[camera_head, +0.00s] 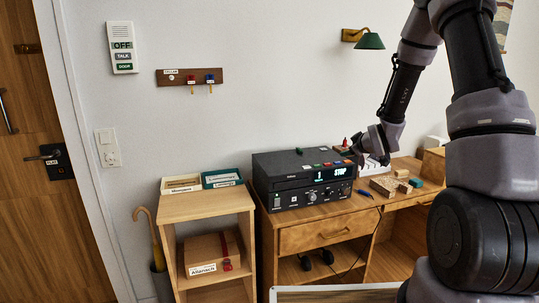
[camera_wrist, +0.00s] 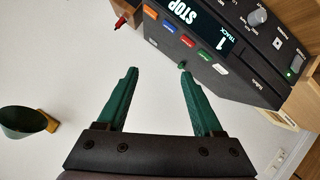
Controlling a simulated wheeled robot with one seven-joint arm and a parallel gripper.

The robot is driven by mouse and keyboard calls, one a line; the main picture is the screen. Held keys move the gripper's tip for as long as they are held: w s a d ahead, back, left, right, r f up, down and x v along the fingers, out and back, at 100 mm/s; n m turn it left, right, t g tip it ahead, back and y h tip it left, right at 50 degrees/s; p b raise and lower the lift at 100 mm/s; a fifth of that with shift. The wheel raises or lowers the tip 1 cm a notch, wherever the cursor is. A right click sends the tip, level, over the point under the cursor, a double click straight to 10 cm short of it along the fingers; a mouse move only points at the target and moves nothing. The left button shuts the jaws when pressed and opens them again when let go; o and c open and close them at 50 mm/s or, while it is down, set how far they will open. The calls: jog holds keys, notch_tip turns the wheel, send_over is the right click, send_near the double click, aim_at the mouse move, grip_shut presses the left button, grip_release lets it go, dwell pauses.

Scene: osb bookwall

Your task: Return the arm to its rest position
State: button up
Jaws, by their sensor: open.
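My arm comes in from the right of the head view and bends down towards the desk. My gripper (camera_wrist: 158,72) shows in the wrist view with its two green fingers apart and nothing between them. In the head view the wrist end is behind the right side of the black player (camera_head: 303,180), and the fingertips are hard to make out. In the wrist view the player (camera_wrist: 225,45) appears tilted beyond the fingertips, with its display reading STOP and TRACK 1. I cannot tell how much space lies between fingers and player.
The wooden desk (camera_head: 302,238) carries wooden blocks (camera_head: 383,187) right of the player. A green wall lamp (camera_head: 369,41) hangs above. A small shelf (camera_head: 208,207) with labelled trays stands left. The wall above the player is mostly bare.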

jog(key=s+r+m+g+h, duration=0.25)
jog(key=s+r+m, duration=0.45)
jog(key=s+r, duration=0.85)
jog(key=s+a+r+m+g+y, duration=0.1)
jog(key=s+a+r+m, duration=0.1)
jog(key=s, duration=0.8)
jog(key=s+a+r+m+g+y, duration=0.2)
jog(key=s+r, duration=0.3)
jog(key=s, duration=0.6)
jog(key=shift+a+r+m, duration=0.25)
jog(key=shift+a+m, duration=0.35)
jog(key=shift+m, duration=0.1)
